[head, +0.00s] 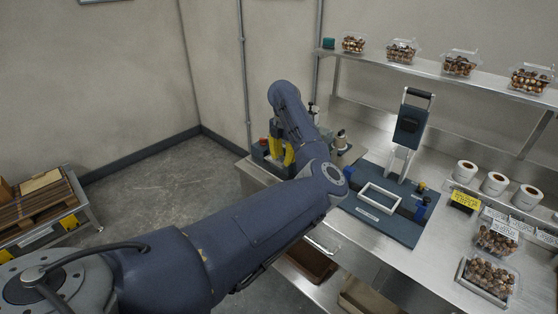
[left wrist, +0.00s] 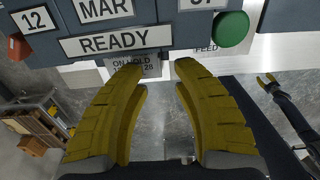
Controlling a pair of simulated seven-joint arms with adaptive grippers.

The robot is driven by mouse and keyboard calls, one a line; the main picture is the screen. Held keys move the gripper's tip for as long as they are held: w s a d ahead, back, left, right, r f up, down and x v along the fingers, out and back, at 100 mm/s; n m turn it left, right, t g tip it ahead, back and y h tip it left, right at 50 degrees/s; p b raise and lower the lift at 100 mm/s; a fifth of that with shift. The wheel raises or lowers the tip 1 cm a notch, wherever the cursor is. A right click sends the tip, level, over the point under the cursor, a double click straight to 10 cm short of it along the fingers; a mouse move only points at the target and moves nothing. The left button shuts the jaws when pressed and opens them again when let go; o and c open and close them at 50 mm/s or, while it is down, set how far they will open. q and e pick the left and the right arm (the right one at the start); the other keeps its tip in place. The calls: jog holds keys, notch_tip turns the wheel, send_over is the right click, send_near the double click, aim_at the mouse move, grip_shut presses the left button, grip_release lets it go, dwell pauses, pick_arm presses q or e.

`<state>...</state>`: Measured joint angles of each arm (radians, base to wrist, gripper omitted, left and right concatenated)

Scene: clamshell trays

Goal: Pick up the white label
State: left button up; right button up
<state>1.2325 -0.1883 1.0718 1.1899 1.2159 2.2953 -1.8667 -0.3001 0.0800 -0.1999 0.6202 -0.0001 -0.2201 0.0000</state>
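The label (left wrist: 146,69), pale grey in the shade and printed "ON HOLD", hangs below the "READY" display of the label printer (left wrist: 180,28) in the left wrist view. My left gripper (left wrist: 158,69) is open, its two yellow fingers pointing up at the printer. The label's lower part lies at the left fingertip and partly in the gap; I cannot tell whether they touch. In the head view my left gripper (head: 282,153) is at the printer, and the label is hidden there.
A green button (left wrist: 231,29) sits beside the display. In the head view, a blue press with a white frame (head: 363,202) stands right of my left arm. White label rolls (head: 494,183) and filled clamshell trays (head: 488,277) are further right. More trays line the shelf (head: 430,72).

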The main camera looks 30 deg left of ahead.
pick_arm(q)
jog(key=shift+f, duration=0.75)
grip_shut()
